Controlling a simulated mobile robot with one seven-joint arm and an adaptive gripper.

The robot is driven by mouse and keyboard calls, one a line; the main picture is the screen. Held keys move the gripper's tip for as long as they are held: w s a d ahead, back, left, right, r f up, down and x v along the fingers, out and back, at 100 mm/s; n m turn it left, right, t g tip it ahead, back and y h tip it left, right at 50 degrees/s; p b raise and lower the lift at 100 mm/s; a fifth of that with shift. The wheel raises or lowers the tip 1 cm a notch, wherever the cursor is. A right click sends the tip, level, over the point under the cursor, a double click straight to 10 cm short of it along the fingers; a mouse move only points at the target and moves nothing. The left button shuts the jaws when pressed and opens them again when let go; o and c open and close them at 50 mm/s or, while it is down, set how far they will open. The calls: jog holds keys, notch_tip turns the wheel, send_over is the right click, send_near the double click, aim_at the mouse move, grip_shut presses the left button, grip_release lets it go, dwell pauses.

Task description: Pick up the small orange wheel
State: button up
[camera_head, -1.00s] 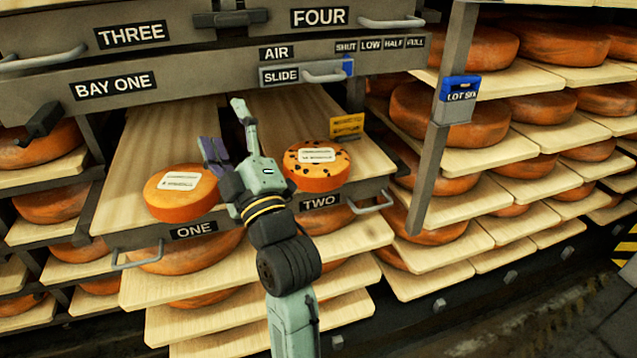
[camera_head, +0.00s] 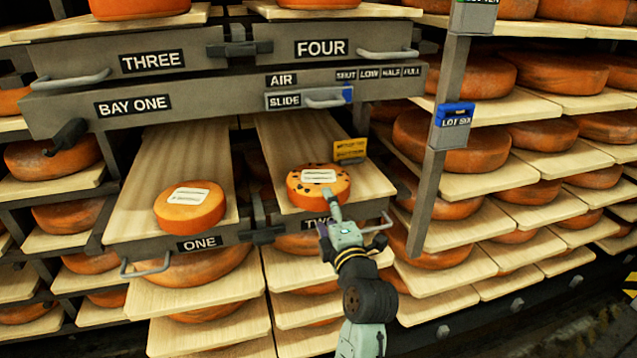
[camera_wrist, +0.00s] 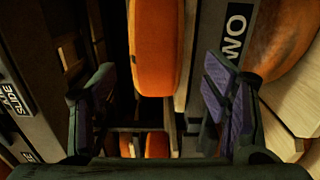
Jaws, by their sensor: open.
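A plain orange wheel with a white label (camera_head: 190,206) lies on the board of slide ONE. A similar-sized orange wheel with dark spots and a white label (camera_head: 318,186) lies on the board of slide TWO, to its right. My gripper (camera_head: 328,222) is at the front edge of slide TWO, just below the spotted wheel, and partly covers the TWO sign. In the wrist view my gripper (camera_wrist: 160,95) is open and empty, its purple-padded fingers wide apart. An orange wheel (camera_wrist: 156,45) shows beyond and between them, beside the TWO sign; I see no contact.
Handles stick out in front of slide ONE (camera_head: 146,267) and slide TWO (camera_head: 376,226). The BAY ONE beam (camera_head: 220,100) crosses above both boards. A yellow tag (camera_head: 350,150) stands behind the spotted wheel. A post with a blue-topped box (camera_head: 453,118) and shelves of larger wheels are right.

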aim_at(325, 203)
jog(key=x, duration=0.2)
jog(key=shift+w+a+r+p, duration=0.15)
jog(key=shift+w+r+p, duration=0.15)
jog(key=shift+w+p, duration=0.1)
jog(key=shift+w+a+f, duration=0.1)
jog(key=shift+w+f, duration=0.05)
jog(key=shift+w, duration=0.3)
jog(key=shift+c, duration=0.5)
grip_shut()
jog(key=shift+r, duration=0.2)
